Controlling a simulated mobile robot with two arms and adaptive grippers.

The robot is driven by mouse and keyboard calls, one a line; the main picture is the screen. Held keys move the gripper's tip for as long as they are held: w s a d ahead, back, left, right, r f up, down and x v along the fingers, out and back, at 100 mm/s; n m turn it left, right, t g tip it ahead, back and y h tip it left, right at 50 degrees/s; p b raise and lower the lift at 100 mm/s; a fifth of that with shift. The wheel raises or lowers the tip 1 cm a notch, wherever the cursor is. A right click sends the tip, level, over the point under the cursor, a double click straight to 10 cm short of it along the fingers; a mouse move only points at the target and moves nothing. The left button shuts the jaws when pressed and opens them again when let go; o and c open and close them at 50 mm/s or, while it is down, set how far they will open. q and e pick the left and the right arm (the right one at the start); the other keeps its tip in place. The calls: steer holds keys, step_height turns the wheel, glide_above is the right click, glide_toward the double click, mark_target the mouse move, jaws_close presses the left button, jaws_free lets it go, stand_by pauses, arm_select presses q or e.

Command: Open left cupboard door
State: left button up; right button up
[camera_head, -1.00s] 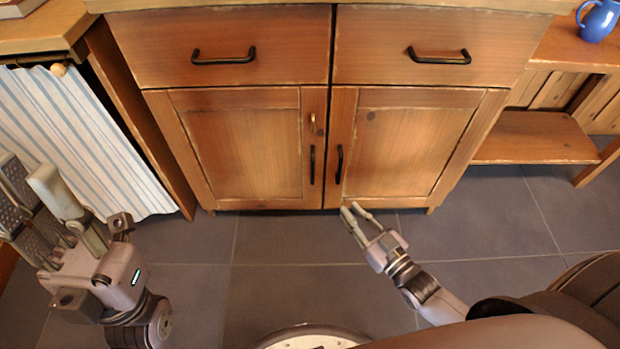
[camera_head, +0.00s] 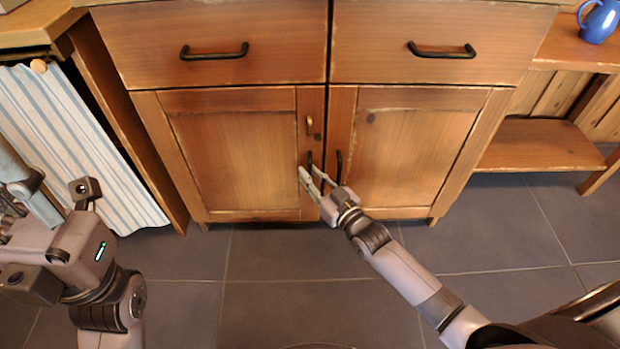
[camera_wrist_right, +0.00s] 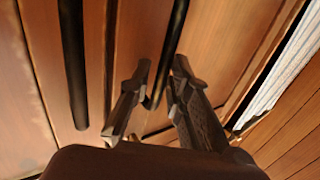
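The left cupboard door (camera_head: 235,150) is shut, flush beside the right door (camera_head: 410,145). Its black vertical handle (camera_head: 309,159) is near its right edge, below a small brass keyhole fitting (camera_head: 310,124). My right gripper (camera_head: 311,177) is at this handle, its fingers apart. In the right wrist view, the handle (camera_wrist_right: 172,45) runs down between the two open fingertips of the right gripper (camera_wrist_right: 160,85), with gaps to both visible. My left gripper (camera_head: 40,205) is at the left edge, away from the cupboard, its fingers partly cut off.
The right door's handle (camera_head: 339,166) is close beside my right gripper; it also shows in the right wrist view (camera_wrist_right: 73,60). Two drawers with black handles (camera_head: 214,51) are above. A striped curtain (camera_head: 75,150) hangs at left. The tiled floor (camera_head: 280,265) in front is clear.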

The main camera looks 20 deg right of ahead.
steer(key=shift+w+a, duration=0.15)
steer(key=shift+w, duration=0.2)
steer(key=shift+c, duration=0.3)
jaws_close()
